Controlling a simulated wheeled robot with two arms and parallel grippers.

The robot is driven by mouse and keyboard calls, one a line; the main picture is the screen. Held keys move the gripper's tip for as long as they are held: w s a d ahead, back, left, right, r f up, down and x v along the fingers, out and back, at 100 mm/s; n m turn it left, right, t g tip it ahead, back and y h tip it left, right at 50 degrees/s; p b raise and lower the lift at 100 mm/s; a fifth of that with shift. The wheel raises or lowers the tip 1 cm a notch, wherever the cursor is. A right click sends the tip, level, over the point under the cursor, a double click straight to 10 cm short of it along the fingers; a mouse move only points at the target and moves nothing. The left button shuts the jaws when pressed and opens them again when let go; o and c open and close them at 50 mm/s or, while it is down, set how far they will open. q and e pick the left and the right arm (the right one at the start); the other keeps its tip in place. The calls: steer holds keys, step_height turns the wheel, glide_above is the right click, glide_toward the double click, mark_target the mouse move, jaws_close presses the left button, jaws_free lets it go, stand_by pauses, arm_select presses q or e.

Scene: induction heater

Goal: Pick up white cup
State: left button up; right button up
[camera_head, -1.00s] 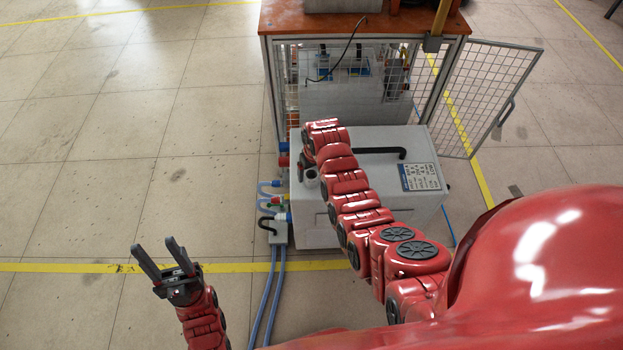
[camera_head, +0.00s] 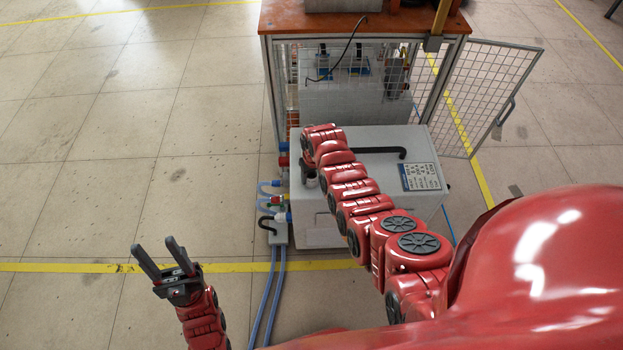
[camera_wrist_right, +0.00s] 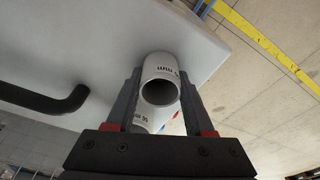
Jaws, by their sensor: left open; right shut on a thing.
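The white cup (camera_wrist_right: 160,68), a grey-white cylinder with dark lettering and a dark round opening, is between the two fingers of my right gripper (camera_wrist_right: 160,88) in the right wrist view. The fingers are shut on its sides. A second pale curved piece with similar lettering (camera_wrist_right: 141,125) shows below it, partly hidden by the gripper base. In the head view my right arm reaches over the grey cabinet (camera_head: 372,143), and I cannot make out the cup clearly there. My left gripper (camera_head: 159,255) is open and empty above the floor at the lower left.
A black bar handle (camera_head: 380,151) and a label plate (camera_head: 421,177) are on the cabinet top. Hoses and connectors (camera_head: 275,215) run along its left side. Behind stands an orange-topped caged bench (camera_head: 360,22) with an open mesh door (camera_head: 495,95). The floor at left is clear.

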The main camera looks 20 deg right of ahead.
jaws_close()
steer(key=shift+r, duration=0.2)
steer(key=shift+r, duration=0.5)
step_height(320, 180, up, 2)
steer(key=shift+w+r, duration=0.1)
steer(key=shift+r, duration=0.15)
steer(key=s+r, duration=0.1)
steer(key=s, duration=1.4)
step_height(320, 180, up, 6)
steer(key=s+p, duration=0.1)
steer(key=p, duration=0.4)
steer(key=shift+p, duration=0.35)
steer(key=shift+s+r, duration=0.1)
